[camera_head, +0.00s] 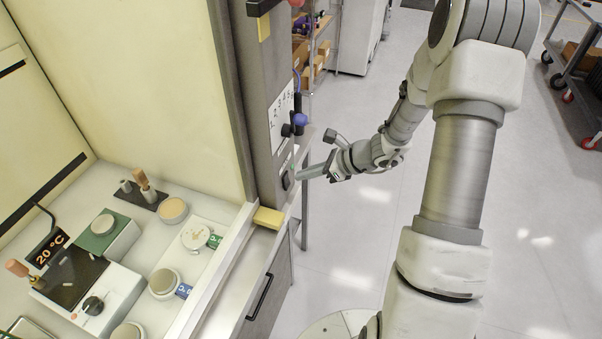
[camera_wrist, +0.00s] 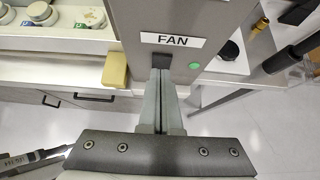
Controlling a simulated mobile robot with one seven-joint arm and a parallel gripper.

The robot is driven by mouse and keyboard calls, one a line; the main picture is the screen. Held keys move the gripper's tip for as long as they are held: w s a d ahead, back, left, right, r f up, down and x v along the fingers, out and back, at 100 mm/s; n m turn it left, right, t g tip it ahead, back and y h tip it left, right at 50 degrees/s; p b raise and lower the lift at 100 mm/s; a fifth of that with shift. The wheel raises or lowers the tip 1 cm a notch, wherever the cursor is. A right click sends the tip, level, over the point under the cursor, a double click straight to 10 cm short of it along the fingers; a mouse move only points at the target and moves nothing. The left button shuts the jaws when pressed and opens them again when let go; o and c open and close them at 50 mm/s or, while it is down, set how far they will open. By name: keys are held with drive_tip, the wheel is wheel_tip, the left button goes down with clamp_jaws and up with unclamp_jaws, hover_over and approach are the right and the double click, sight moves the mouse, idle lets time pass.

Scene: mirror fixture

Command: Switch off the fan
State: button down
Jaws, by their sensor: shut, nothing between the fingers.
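The fan switch (camera_wrist: 164,59) is a dark square on the grey post, just below the white FAN label (camera_wrist: 179,41) in the wrist view. A small green round mark (camera_wrist: 194,66) sits to its right. In the head view the dark switch (camera_head: 287,181) shows on the post's lower face. My gripper (camera_wrist: 163,75) is shut and empty, its fingers pointing at the switch, with the tips at its lower edge. In the head view my gripper (camera_head: 300,176) comes from the right, close to the post. I cannot tell whether the tips touch the switch.
The grey post (camera_head: 262,110) carries a numbered panel (camera_head: 281,117) and a dark knob above the switch. A yellow block (camera_head: 268,218) lies at its foot. Jars and a hotplate (camera_head: 92,306) stand on the bench at left.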

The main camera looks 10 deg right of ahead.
drive_tip(key=a+r+v, duration=0.1)
drive_tip(key=v, duration=1)
drive_tip(key=shift+w+r, duration=0.2)
drive_tip(key=shift+w, duration=0.05)
drive_tip(key=s+a+r+n+g+h+b, duration=0.1)
drive_tip(key=s+a+r+n+b, duration=0.1)
drive_tip(key=s+a+r+n, duration=0.45)
drive_tip(key=s+a+r+n+g+h+b, duration=0.1)
drive_tip(key=s+a+r+n+h, duration=0.15)
drive_tip(key=s+a+n, duration=0.75)
drive_tip(key=s+d+r+n+t+h+p, duration=0.1)
drive_tip(key=s+d+r+n+h, duration=0.3)
drive_tip(key=d+n, duration=0.4)
wheel_tip(320, 180, up, 2)
drive_tip(key=shift+d+r+t+h+p, duration=0.3)
drive_tip(key=shift+d+t+h, duration=0.3)
drive_tip(key=shift+d, duration=0.4)
